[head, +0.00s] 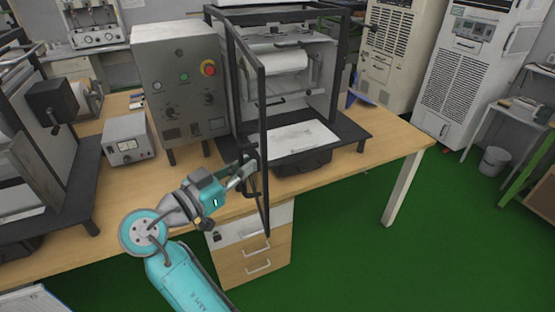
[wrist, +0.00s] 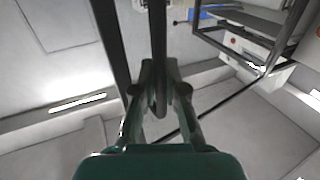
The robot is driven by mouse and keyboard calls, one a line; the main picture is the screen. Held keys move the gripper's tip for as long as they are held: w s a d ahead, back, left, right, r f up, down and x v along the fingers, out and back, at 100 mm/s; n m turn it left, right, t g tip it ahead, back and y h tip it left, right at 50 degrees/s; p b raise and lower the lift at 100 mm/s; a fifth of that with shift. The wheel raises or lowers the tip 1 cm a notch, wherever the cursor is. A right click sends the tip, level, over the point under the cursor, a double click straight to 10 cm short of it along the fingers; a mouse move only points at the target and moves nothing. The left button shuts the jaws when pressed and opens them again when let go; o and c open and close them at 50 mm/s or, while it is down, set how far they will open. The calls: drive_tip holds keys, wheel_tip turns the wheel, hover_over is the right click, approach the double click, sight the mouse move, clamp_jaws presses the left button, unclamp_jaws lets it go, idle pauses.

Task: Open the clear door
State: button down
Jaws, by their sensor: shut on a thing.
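The clear door (head: 264,140) has a dark frame and see-through panel. It stands swung out from the front of the test machine (head: 290,75), hinged at its left side, seen nearly edge-on in the head view. My gripper (head: 249,163) is at the door's free side, low on the frame. In the wrist view my gripper (wrist: 158,85) is shut on a dark upright bar (wrist: 157,35), which looks like the door's handle. The fingers hide part of the bar.
A control box (head: 182,90) with a red button stands left of the machine. A small meter box (head: 127,138) and another machine (head: 40,140) are further left on the wooden table (head: 385,150). A black tray (head: 303,160) sits below the opening. Green floor is free in front.

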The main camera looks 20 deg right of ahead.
drive_tip(key=w+a+m+g, duration=0.1)
drive_tip(key=w+a+g, duration=0.1)
drive_tip(key=a, duration=0.8)
drive_tip(key=shift+w+f+m+h, duration=0.15)
drive_tip(key=shift+w+m+h, duration=0.2)
drive_tip(key=shift+w, duration=0.2)
drive_tip(key=c, duration=1.2)
unclamp_jaws()
drive_tip(key=v, duration=1.2)
drive_tip(key=shift+w+a, duration=0.1)
